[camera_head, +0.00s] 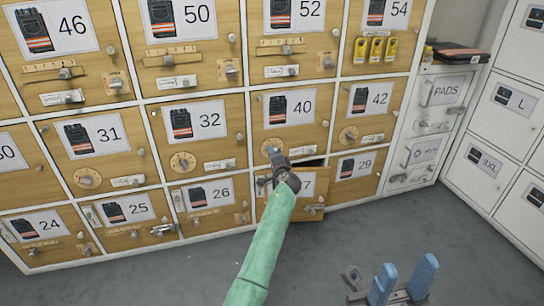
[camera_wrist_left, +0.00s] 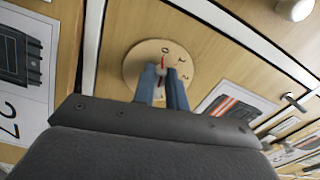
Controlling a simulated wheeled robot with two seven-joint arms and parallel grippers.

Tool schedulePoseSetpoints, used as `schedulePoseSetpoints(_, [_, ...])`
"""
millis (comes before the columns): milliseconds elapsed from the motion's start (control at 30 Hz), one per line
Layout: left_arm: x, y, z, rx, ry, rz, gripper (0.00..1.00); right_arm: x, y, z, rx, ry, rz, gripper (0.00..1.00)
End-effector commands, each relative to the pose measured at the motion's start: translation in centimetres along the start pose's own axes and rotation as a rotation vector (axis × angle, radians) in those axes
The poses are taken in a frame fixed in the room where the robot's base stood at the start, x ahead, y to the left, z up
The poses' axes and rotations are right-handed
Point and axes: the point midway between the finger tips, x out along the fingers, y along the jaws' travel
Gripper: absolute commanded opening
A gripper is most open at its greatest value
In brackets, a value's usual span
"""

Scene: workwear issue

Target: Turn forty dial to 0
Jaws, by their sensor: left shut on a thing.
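The forty dial (camera_wrist_left: 136,66) is a round wooden disc with a small knob (camera_wrist_left: 160,71) and printed numerals. It is on the locker door labelled 40 (camera_head: 299,105), and the left gripper partly covers it in the head view. My left gripper (camera_wrist_left: 164,82) has its blue fingers shut on the knob. A red pointer mark by the knob points up towards the numeral that looks like 0; the exact alignment is hard to tell. My right gripper (camera_head: 404,280) is at the lower right, empty, with its blue fingers apart.
The door labelled 27 (camera_head: 312,210) below stands ajar with a dark gap above it. White lockers (camera_head: 490,160) stand at right. The grey floor (camera_head: 450,230) in front is clear.

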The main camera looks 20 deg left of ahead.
Motion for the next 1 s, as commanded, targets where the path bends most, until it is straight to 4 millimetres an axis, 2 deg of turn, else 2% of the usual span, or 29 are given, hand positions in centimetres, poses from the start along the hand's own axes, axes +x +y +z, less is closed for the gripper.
schedulePoseSetpoints(267, [0.0, 0.2, 0.1, 0.0, -0.002, 0.003, 0.0, 0.1, 0.0, 0.0, 0.0, 0.005, -0.002, 0.36])
schedulePoseSetpoints(300, [0.0, 0.2, 0.1, 0.0, -0.002, 0.003, 0.16, 0.1, 0.0, 0.0, -0.001, 0.006, -0.001, 0.36])
schedulePoseSetpoints(400, [0.0, 0.2, 0.1, 0.0, -0.002, 0.003, 0.35, 0.2, 0.0, 0.0, -0.001, 0.008, 0.001, 0.36])
schedulePoseSetpoints(767, [-0.4, 0.0, 0.0, 0.0, 0.0, 0.001, 0.35, 0.4, 0.1, 0.0, -0.002, 0.008, 0.008, 0.36])
schedulePoseSetpoints(1000, [-3.6, -0.1, 0.0, 0.0, 0.001, 0.002, 0.35, 1.3, 0.2, -0.2, 0.004, 0.012, 0.014, 0.36])
